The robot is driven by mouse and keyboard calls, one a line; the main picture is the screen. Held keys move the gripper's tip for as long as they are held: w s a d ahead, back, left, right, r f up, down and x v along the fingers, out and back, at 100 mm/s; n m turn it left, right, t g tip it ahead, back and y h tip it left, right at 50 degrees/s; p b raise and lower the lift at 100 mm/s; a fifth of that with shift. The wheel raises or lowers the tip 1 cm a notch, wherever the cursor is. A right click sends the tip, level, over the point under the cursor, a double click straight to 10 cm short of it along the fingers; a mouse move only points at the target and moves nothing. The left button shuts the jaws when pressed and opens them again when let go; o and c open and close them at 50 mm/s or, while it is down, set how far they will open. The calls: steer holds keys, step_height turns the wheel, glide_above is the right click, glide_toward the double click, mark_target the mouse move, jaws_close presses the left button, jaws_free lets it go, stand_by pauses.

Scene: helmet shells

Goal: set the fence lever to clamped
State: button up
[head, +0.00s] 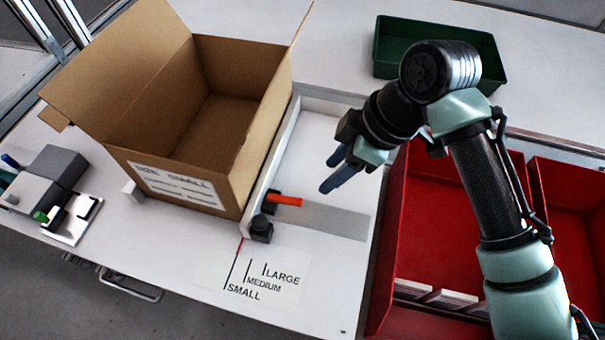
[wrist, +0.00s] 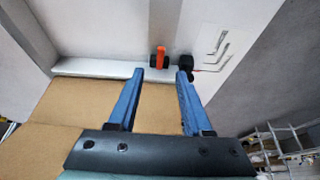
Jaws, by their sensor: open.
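The fence lever (head: 285,200) is a short orange bar on a black pivot, beside the white fence (head: 275,155). In the head view it points right, away from the fence and across the white surface. In the wrist view the orange lever (wrist: 161,56) shows just beyond and between my fingertips. A black knob (head: 261,228) sits at the fence's near end, next to the lever. My gripper (head: 333,171) is open and empty, above the white surface to the upper right of the lever. It appears apart from the lever.
An open cardboard box (head: 200,120) labelled small stands against the fence's left side. Red bins (head: 440,230) lie to the right and a green tray (head: 440,55) at the back. Size marks (head: 262,280) are printed near the front edge. A grey device (head: 50,185) sits at left.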

mark_target(301, 202)
steer(key=x, duration=1.2)
steer(key=shift+a+f, duration=0.2)
steer(key=shift+f, duration=0.1)
steer(key=shift+c, duration=0.2)
jaws_close()
